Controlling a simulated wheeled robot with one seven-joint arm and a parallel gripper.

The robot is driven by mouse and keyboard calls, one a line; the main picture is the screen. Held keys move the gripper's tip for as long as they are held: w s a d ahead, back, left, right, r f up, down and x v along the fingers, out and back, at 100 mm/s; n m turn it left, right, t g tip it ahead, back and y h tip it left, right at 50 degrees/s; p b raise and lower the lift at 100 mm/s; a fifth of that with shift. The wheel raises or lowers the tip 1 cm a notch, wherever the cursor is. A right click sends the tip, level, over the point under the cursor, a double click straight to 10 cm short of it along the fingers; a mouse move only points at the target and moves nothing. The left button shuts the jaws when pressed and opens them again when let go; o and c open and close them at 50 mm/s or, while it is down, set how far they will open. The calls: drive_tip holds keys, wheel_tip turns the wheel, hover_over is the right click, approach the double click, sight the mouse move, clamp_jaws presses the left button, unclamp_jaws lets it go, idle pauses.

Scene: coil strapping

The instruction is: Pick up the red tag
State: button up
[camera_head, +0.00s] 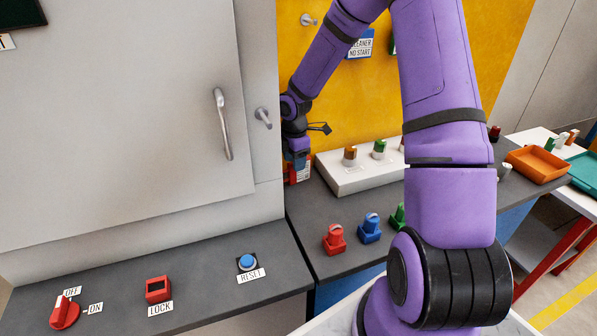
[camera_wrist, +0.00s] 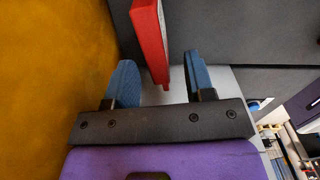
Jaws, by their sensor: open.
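The red tag (camera_head: 304,172) stands at the back of the dark counter, by the cabinet's right side and the yellow panel. It has a white face with print and is partly hidden by my gripper. In the wrist view the red tag (camera_wrist: 150,42) shows edge-on, a red strip with a white side, its near end reaching between the fingertips. My gripper (camera_wrist: 160,75) is open, one blue finger on each side of the tag, with gaps visible to both. In the head view my gripper (camera_head: 298,158) is at the tag's upper part, small and partly hidden.
A white block (camera_head: 345,180) with several knobs stands right of the tag. Red (camera_head: 334,240) and blue (camera_head: 370,228) padlock-like pieces stand in front. The cabinet (camera_head: 130,120) closes off the left, the yellow panel (camera_head: 290,60) the back. An orange tray (camera_head: 538,165) lies far right.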

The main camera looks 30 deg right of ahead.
sight(294, 177)
wheel_tip(294, 177, down, 5)
drive_tip(key=shift+w, duration=0.1)
clamp_jaws()
